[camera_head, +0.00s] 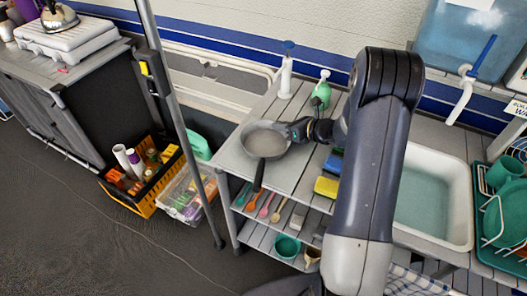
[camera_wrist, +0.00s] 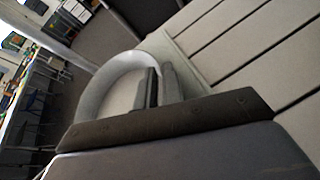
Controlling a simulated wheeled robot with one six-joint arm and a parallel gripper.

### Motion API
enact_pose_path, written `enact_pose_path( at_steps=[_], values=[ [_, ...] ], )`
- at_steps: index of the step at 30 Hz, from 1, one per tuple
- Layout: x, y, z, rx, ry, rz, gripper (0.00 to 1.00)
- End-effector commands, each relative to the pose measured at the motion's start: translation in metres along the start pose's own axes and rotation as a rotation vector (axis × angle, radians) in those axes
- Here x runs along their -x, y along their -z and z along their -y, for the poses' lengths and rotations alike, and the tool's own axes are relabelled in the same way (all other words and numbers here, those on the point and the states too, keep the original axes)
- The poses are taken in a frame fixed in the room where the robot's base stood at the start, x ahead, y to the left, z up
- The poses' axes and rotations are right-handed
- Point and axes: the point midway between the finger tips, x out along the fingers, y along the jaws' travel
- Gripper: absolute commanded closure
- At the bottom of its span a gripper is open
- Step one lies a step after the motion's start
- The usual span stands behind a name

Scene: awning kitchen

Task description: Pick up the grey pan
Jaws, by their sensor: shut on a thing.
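The grey pan (camera_head: 264,142) is over the left part of the slatted grey counter in the head view, with its dark handle (camera_head: 259,176) pointing toward the front edge. My gripper (camera_head: 292,131) reaches in from the right and is shut on the pan's right rim. In the wrist view the pan's round pale wall (camera_wrist: 92,95) curves around my gripper's fingers (camera_wrist: 160,88), which pinch its near side. Whether the pan touches the counter or is slightly above it is hard to tell.
On the counter (camera_head: 292,175) stand a white dispenser (camera_head: 286,78), a green bottle (camera_head: 321,92), and blue and yellow sponges (camera_head: 326,187). A sink (camera_head: 432,205) and green dish rack (camera_head: 503,250) lie right. A metal pole (camera_head: 178,110) rises left of the counter.

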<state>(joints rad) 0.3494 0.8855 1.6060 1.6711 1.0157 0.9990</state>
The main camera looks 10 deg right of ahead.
Motion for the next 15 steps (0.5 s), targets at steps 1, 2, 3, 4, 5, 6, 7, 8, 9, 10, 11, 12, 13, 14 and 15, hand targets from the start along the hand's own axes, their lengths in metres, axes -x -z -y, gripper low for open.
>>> enact_pose_path(
  at_steps=[1,2,3,4,5,6,7,8,9,10,11,12,13,14,15],
  values=[
    [0.001,0.001,0.001,-0.001,0.002,-0.001,1.0],
    [0.001,0.001,0.001,-0.001,0.002,-0.001,1.0],
    [0.001,0.001,0.001,-0.001,0.002,-0.001,1.0],
    [0.001,0.001,0.001,-0.001,0.002,-0.001,1.0],
    [0.001,0.001,0.001,-0.001,0.002,-0.001,1.0],
    [0.001,0.0,0.001,-0.001,0.002,-0.001,1.0],
    [0.001,-0.001,0.0,0.0,0.002,-0.001,1.0],
    [0.002,-0.003,0.0,0.0,0.002,0.0,1.0],
    [0.003,-0.006,-0.001,0.001,0.002,0.0,1.0],
    [0.004,-0.009,-0.002,0.002,0.002,0.001,1.0],
    [0.005,-0.013,-0.003,0.003,0.002,0.002,1.0],
    [0.008,-0.018,-0.004,0.003,0.002,0.002,1.0],
    [0.009,-0.023,-0.006,0.003,0.002,0.003,1.0],
    [0.011,-0.028,-0.007,0.005,0.002,0.003,1.0],
    [0.014,-0.035,-0.01,0.005,0.002,0.003,1.0]
  ],
)
